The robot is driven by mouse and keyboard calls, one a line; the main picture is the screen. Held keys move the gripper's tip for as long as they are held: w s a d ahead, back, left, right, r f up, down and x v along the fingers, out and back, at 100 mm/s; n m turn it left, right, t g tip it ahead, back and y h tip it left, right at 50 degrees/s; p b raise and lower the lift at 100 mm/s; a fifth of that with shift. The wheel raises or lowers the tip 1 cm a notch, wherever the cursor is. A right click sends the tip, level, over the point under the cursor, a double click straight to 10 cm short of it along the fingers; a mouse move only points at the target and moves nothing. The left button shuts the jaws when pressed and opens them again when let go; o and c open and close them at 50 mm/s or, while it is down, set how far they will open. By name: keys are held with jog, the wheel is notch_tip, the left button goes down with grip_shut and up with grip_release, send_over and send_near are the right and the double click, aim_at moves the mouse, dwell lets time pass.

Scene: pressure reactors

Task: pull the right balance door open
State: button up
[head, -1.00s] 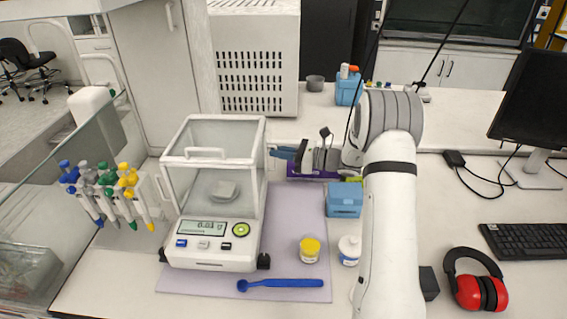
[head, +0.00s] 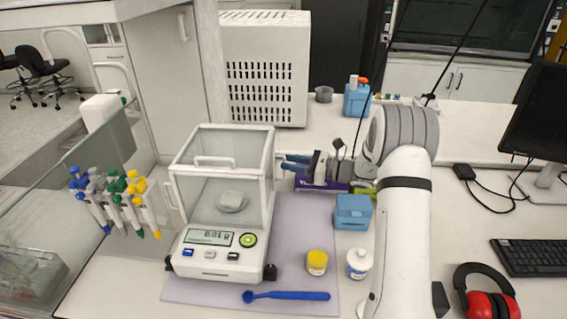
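The balance (head: 218,262) stands on a lilac mat, with a clear glass draft shield above it. Its right door (head: 268,182) is the glass side pane facing my arm, and it looks shut. A small pale handle (head: 280,167) sticks out from that side. A pale item on a small dish (head: 232,201) sits inside the shield.
A blue box (head: 353,212), a yellow-capped jar (head: 317,262), a white bottle (head: 359,264) and a blue spatula (head: 288,296) lie right and front of the balance. Pipettes (head: 115,195) hang at left. Red earmuffs (head: 486,295) lie far right.

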jog(key=b+v, duration=0.1)
jog(key=v, duration=0.6)
